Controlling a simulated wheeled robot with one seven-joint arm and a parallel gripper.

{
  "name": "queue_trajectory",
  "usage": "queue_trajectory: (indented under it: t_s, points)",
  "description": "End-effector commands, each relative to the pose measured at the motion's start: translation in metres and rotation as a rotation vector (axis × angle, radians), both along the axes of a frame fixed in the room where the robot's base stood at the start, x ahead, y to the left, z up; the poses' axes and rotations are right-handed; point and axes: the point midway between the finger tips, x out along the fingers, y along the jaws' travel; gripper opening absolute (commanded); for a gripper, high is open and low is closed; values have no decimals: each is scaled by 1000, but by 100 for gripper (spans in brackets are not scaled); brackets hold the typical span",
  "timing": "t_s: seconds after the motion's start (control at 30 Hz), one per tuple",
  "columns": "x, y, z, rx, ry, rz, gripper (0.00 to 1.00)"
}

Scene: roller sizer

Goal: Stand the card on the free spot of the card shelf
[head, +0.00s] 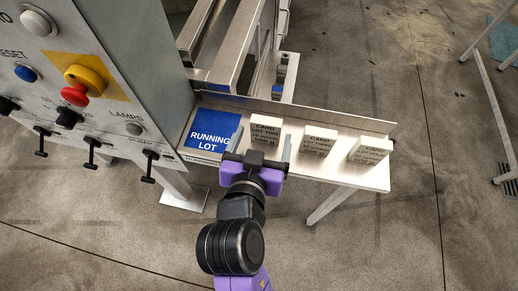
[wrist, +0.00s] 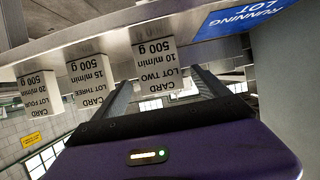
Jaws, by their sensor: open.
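The card shelf (head: 345,176) is a pale ledge with a raised back edge. Its blue spot, marked RUNNING LOT (head: 211,131), bears no card; it also shows in the wrist view (wrist: 240,17). The LOT TWO card (head: 265,132), a pale printed block, stands just right of it. In the wrist view this card (wrist: 153,68) appears upside down, between the fingers. My gripper (head: 263,138) is open at the shelf's front, one finger on each side of the LOT TWO card. Whether the fingers touch it I cannot tell.
The LOT THREE card (head: 317,141) and LOT FOUR card (head: 369,150) stand further right on the shelf. A grey control panel (head: 85,80) with buttons and small black levers stands at left. The floor in front and right is open.

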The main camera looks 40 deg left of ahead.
Motion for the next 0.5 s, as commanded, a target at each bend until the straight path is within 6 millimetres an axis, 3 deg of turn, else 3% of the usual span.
queue_trajectory:
  t_s: [0.2,0.5]
  points:
    - [-26,-16,12,0,0,0,85]
    - [-35,-22,17,0,1,-1,85]
